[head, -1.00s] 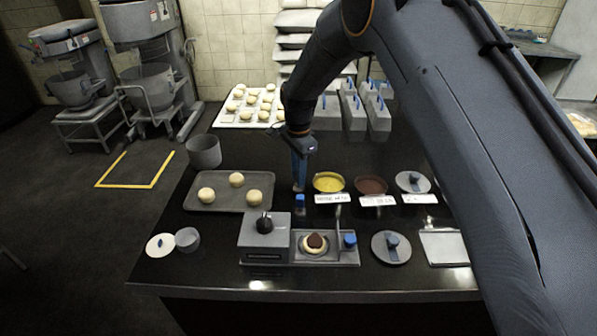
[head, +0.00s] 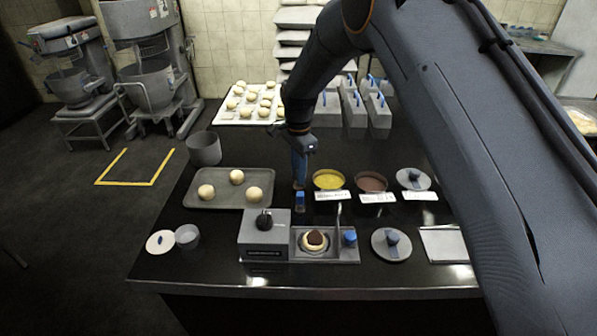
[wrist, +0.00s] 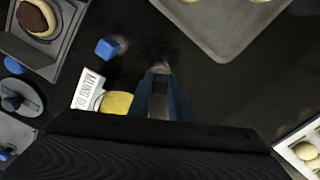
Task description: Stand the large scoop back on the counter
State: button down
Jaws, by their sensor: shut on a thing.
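My gripper (head: 299,176) is above the dark counter (head: 260,225), pointing down, between the tray of dough and the yellow bowl. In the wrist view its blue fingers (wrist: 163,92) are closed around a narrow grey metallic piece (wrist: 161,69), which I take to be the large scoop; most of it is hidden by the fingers. A small blue-topped item (head: 300,201) stands on the counter just in front of the gripper. It also shows in the wrist view (wrist: 108,47), apart from the fingers. I cannot tell whether the held piece touches the counter.
A tray with dough balls (head: 211,202) lies to the left, a grey pot (head: 204,149) behind it. The yellow-filled bowl (head: 328,180) and brown-filled bowl (head: 371,182) stand close on the right, with labels in front. A grey press unit (head: 264,236) is at the front.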

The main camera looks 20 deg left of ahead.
jog(key=shift+f, duration=0.35)
dwell(0.3)
jog(key=c, duration=1.6)
grip_release()
jog(key=shift+o, duration=0.2)
